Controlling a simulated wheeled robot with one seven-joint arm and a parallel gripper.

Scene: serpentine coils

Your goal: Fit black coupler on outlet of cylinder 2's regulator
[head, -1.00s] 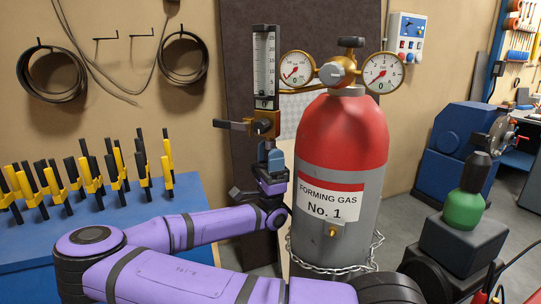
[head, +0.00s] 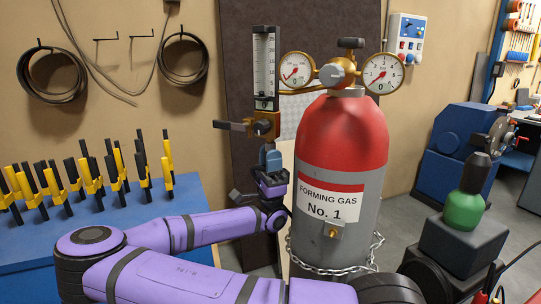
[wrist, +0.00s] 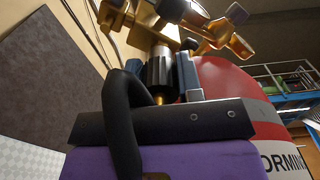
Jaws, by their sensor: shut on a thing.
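The one cylinder in view (head: 342,145) is grey with a red top and reads "FORMING GAS No. 1"; no cylinder 2 shows. Its brass regulator (head: 337,73) has two gauges and a flow tube (head: 264,70). A brass block (head: 265,127) sits below the tube. My gripper (head: 270,158) points up beneath that block. In the wrist view it is shut on a black ribbed coupler (wrist: 160,69) with a brass lower end, beside a blue-grey finger (wrist: 188,77). The coupler's top is close to the fitting above; I cannot tell whether they touch.
A chain (head: 335,265) circles the cylinder. A blue table (head: 185,205) with black-and-yellow clips stands left. Coiled hoses (head: 183,65) hang on the wall behind. A green-and-black object (head: 464,208) stands front right. A black curved tube (wrist: 124,110) crosses the wrist view.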

